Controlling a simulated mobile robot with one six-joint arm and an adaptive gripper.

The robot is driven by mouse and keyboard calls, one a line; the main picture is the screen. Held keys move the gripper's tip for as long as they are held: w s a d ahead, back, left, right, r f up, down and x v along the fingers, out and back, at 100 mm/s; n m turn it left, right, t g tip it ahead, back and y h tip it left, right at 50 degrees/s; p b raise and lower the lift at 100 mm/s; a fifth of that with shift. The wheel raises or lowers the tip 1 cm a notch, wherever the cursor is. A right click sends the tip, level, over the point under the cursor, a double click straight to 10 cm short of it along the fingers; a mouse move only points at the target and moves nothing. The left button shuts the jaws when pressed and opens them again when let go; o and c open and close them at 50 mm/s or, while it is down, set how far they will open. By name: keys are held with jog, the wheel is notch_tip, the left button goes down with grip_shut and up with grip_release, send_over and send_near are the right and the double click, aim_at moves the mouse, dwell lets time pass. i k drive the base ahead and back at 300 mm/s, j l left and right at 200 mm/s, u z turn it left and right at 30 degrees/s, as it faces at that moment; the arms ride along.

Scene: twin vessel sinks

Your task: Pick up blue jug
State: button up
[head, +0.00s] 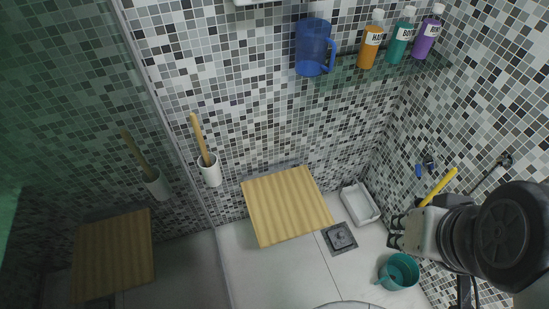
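The blue jug (314,47) is translucent, with its handle on the right side. It stands at the left end of a narrow glass shelf (345,75) on the mosaic wall, at the top of the head view. My gripper (394,231) is at the lower right, low over the floor and far from the jug. Its two dark fingers look apart, with nothing seen between them.
Orange (370,46), teal (400,42) and purple (427,38) bottles stand right of the jug. A wooden slatted seat (287,205), a white tray (360,204), a floor drain (340,238) and a teal pot (401,271) are below. A glass panel (75,120) is at left.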

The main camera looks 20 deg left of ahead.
aim_at(313, 35)
jog(key=i+l+u, duration=0.15)
jog(key=i+u, duration=0.25)
jog(key=i+l+u, duration=0.2)
jog(key=u, duration=0.15)
jog(key=i+l+u, duration=0.4)
jog(key=k+j, duration=0.05)
